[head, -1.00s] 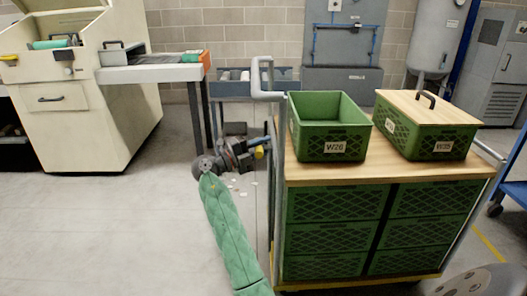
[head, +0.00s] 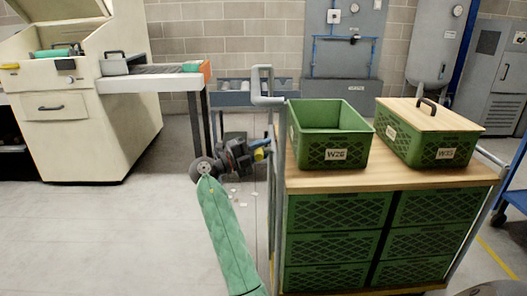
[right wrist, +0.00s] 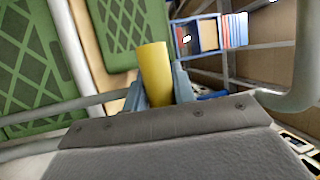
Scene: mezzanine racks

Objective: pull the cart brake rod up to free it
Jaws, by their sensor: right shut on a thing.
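The cart (head: 380,176) has a wood top, green crates below and a grey tube handle (head: 266,100) at its left end. The yellow grip of the brake rod (head: 260,153) shows beside the cart's left post. A thin rod runs down below it. My right gripper (head: 256,150) is shut on the yellow grip, left of the cart post. In the right wrist view the yellow grip (right wrist: 155,72) stands between the two fingers of my right gripper (right wrist: 158,88). The rod's lower end is hard to make out. My left gripper is not in view.
Two green bins, W26 (head: 330,155) and a lidded one (head: 438,155), stand on the cart top. A cream machine (head: 85,130) with a side table (head: 155,80) stands at the left. A blue cart edge (head: 516,197) shows at the right.

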